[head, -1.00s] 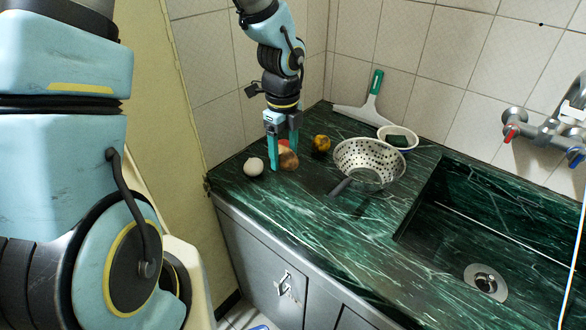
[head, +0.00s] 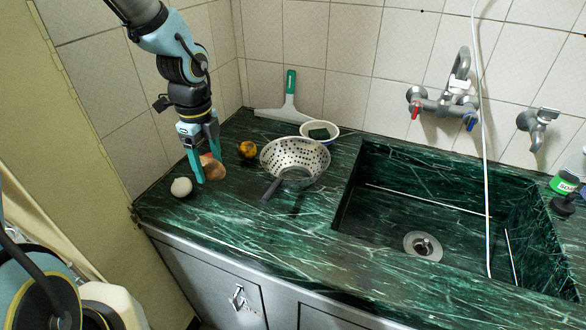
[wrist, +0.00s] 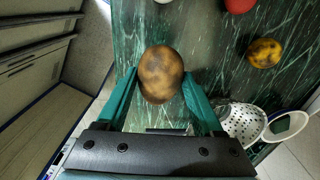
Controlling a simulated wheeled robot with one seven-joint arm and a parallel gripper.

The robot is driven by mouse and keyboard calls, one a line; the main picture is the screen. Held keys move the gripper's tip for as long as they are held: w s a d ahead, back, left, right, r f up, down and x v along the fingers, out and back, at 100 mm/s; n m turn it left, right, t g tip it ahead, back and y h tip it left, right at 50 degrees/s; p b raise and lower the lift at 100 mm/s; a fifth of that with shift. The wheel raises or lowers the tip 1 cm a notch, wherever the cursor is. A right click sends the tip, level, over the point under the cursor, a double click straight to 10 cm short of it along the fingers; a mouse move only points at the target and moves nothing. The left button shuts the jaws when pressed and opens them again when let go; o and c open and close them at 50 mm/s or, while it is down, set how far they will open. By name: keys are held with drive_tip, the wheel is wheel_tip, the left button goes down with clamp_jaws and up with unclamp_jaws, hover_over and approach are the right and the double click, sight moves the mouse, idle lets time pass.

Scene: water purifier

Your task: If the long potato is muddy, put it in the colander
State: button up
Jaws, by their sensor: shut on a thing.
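My gripper (head: 206,172) is shut on a brown potato (head: 214,167) at the left of the counter. In the wrist view the potato (wrist: 161,73) sits between the two teal fingers and shows dark, mud-like patches on a yellow-brown skin. It looks rounded to slightly oval; I cannot tell whether it is clear of the counter. The metal colander (head: 278,150), with holes and a dark handle, stands to the right of my gripper. Its rim also shows at the right of the wrist view (wrist: 235,130).
A white round item (head: 181,187) lies left of my gripper. A yellow item with dark patches (head: 247,150) lies between gripper and colander. A red item (wrist: 239,4) shows in the wrist view. A white bowl (head: 332,128) stands behind the colander; the sink (head: 370,220) is right.

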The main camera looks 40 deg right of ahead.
drive_tip(key=shift+w+d, duration=0.15)
drive_tip(key=shift+d, duration=0.25)
drive_tip(key=s+d+r+b, duration=0.3)
drive_tip(key=d+r, duration=0.2)
drive_tip(key=d, duration=0.6)
drive_tip(key=s+d+r+b, duration=0.2)
drive_tip(key=d+r, duration=0.2)
drive_tip(key=d, duration=0.7)
wheel_tip(320, 180, down, 6)
drive_tip(key=b, duration=0.5)
drive_tip(key=shift+s+r, duration=0.15)
drive_tip(key=shift+r, duration=0.1)
drive_tip(key=o, duration=1.5)
